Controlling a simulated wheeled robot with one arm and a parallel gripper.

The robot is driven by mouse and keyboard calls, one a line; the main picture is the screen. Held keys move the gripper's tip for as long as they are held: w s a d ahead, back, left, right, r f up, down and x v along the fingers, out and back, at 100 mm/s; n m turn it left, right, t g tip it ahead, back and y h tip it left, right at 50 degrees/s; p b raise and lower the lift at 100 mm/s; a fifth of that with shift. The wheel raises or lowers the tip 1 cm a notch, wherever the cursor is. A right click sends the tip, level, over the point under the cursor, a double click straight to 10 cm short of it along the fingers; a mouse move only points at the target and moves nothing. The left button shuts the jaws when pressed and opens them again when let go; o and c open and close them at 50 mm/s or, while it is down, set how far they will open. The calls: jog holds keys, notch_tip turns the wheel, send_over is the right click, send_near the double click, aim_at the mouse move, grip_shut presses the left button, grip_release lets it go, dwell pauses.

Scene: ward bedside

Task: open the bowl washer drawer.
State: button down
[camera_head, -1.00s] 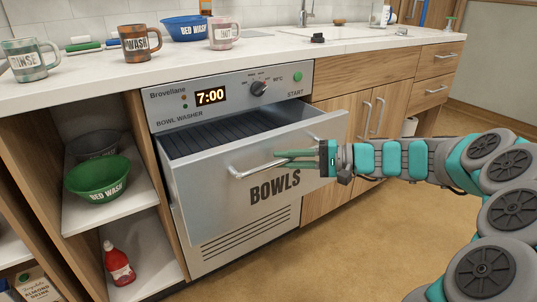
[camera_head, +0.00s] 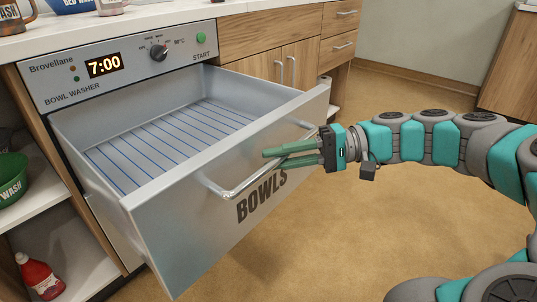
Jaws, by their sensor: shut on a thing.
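The bowl washer (camera_head: 120,72) is a grey machine under the counter, with a lit 7:00 display. Its drawer (camera_head: 170,235), marked BOWLS, stands pulled far out, and I see its empty inside with a blue-lined rack (camera_head: 170,140). A bar handle (camera_head: 240,188) runs across the drawer front. My gripper (camera_head: 268,160) comes in from the right and its green fingers are shut on the handle's right part. The fingers hide a little of the bar.
A green bowl (camera_head: 10,182) and a red bottle (camera_head: 38,278) are on shelves at the left. Wooden cabinets (camera_head: 262,62) stand right of the washer. The counter (camera_head: 150,22) runs above. The floor (camera_head: 330,240) before the drawer is clear.

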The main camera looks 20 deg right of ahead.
jog(key=shift+d+f, duration=0.1)
jog(key=c, duration=0.8)
grip_release()
jog(key=v, duration=0.8)
jog(key=shift+s, duration=0.1)
